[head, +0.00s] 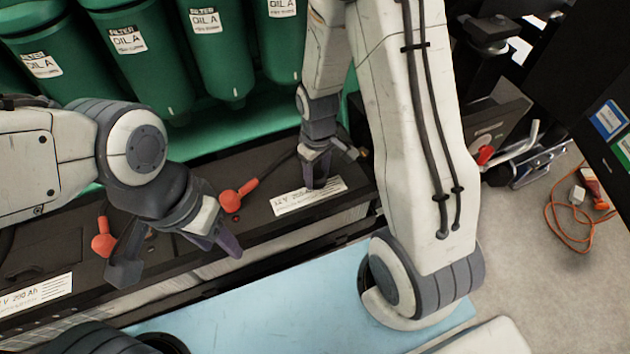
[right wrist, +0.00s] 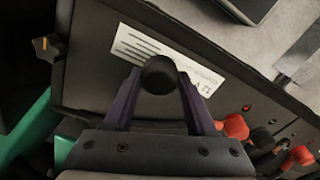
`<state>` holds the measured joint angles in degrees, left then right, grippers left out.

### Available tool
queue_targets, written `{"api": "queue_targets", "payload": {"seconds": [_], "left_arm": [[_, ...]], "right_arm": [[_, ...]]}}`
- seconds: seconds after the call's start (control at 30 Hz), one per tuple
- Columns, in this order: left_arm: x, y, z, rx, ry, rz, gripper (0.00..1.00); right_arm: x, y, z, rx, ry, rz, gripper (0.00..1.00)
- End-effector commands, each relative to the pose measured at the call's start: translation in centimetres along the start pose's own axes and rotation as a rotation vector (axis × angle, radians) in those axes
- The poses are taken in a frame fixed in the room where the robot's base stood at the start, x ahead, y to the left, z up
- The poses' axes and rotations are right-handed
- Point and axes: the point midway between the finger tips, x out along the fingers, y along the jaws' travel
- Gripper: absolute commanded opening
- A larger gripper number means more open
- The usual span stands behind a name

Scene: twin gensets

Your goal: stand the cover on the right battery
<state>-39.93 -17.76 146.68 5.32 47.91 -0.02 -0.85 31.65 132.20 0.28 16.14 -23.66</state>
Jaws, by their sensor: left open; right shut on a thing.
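My right gripper (head: 318,178) is at the right battery, its fingers pointing down beside the white label. In the right wrist view its two purple fingers (right wrist: 155,100) are shut on a black round knob (right wrist: 160,75), which I take to be the cover's handle. A dark flat top with the white label (right wrist: 165,58) lies beneath; I cannot tell where the cover ends and the right battery (head: 345,203) begins, or whether they touch. My left gripper (head: 178,255) is open and empty, its fingers spread over the left battery (head: 45,257).
Red terminal caps (head: 240,195) stand on the batteries with cables. Green oil filters (head: 137,55) line the back. A light blue surface (head: 270,310) lies in front. An orange cable (head: 565,232) lies on the floor at the right.

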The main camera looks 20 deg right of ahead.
Motion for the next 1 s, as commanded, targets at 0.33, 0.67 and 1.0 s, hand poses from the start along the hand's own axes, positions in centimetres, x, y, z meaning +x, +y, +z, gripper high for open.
{"api": "queue_targets", "payload": {"seconds": [0.33,0.67,1.0], "left_arm": [[0.1,0.0,0.0,0.000,0.000,0.000,0.50],[0.1,0.0,0.0,0.000,0.000,0.000,0.50],[0.3,0.0,0.0,0.000,0.000,0.000,0.50]], "right_arm": [[3.8,-0.2,-0.4,0.002,-0.004,-0.002,0.04],[4.3,-0.1,-0.5,0.002,0.000,0.000,0.04],[4.7,-0.1,-0.5,0.002,0.000,0.000,0.87]]}}
